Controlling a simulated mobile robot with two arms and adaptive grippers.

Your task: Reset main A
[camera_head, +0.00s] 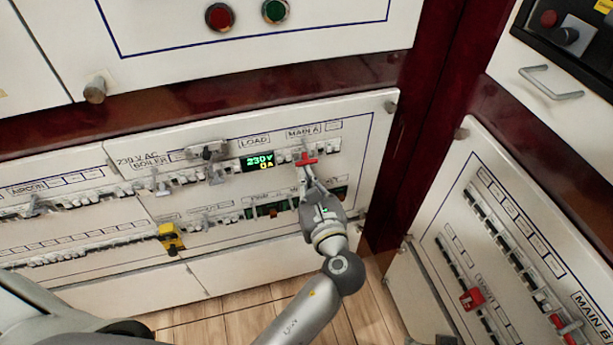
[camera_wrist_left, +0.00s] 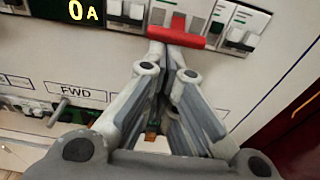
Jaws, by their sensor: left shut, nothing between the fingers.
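The main A switch has a red handle (camera_head: 306,160) below the "MAIN A" label (camera_head: 304,132) on the white breaker panel. The handle also shows in the left wrist view (camera_wrist_left: 190,38), as a wide red bar across the top of the fingers. My left gripper (camera_head: 305,176) is shut and empty, with its fingertips right at the lower side of the red handle. I cannot tell whether they touch it. In the left wrist view the gripper (camera_wrist_left: 166,62) covers the panel just below the bar. My right gripper is not in view.
A lit display (camera_head: 258,161) left of main A reads 230V and 0A. Breaker rows run along the panel, with a yellow device (camera_head: 171,238) on the lower row. A dark red post (camera_head: 418,110) stands at right, before another panel with a red handle (camera_head: 472,298).

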